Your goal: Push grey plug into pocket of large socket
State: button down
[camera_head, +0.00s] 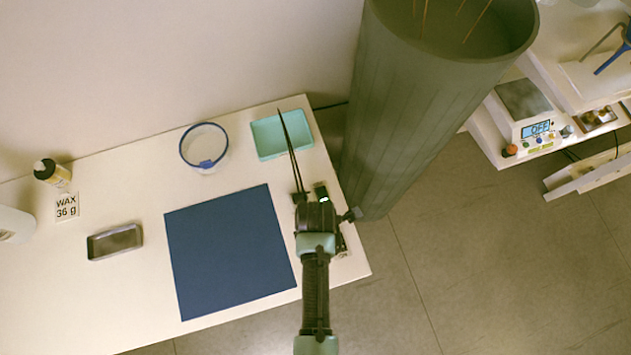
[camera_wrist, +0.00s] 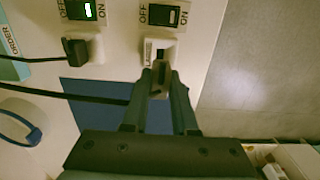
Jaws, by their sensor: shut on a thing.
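In the wrist view my gripper (camera_wrist: 160,78) is shut on the grey plug (camera_wrist: 159,88), which shows between the two fingertips. The plug's front end is at the mouth of the cream large socket (camera_wrist: 171,46). The socket's dark pocket faces the plug. I cannot tell whether the plug's front is inside the pocket or just short of it. In the head view my gripper (camera_head: 318,213) is over the right end of the table, and it hides the plug and most of the socket.
Beside the large socket, a black plug (camera_wrist: 75,49) sits at another cream socket (camera_wrist: 96,47). Each socket has an OFF/ON switch; the left switch (camera_wrist: 87,10) is lit. Dark cables (camera_head: 289,150) cross the table. A blue mat (camera_head: 228,250), teal tray (camera_head: 268,138) and grey column (camera_head: 430,110) stand nearby.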

jog(key=shift+f+b, duration=1.2)
jog(key=shift+f, duration=0.85)
jog(key=shift+f+b, duration=0.5)
jog(key=shift+f, duration=0.95)
dwell(0.7)
jog(key=c, duration=0.6)
grip_release()
notch_tip(320, 180, up, 13)
jog(key=shift+r, duration=0.1)
